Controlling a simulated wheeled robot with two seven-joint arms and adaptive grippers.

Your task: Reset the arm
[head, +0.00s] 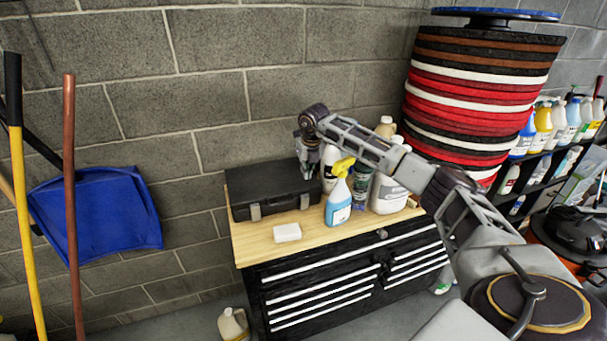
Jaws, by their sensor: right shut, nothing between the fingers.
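My right arm reaches in from the lower right, over the wooden-topped cabinet (258,243). My right gripper (307,172) hangs down at the arm's far end, shut and empty. It is in front of the wall, by the right end of a black case (262,190) and beside the bottles on the cabinet top. Whether it touches them I cannot tell. My left gripper is not in view. A stack of red, black, white and brown buffer pads (475,95) stands at the right behind the arm.
A spray bottle with a yellow head (339,203), a white jug (388,195) and a white block (287,233) stand on the cabinet. Shelves of bottles (545,150) are at the right. A blue dustpan (105,215) and poles are at the left. A jug (233,325) is on the floor.

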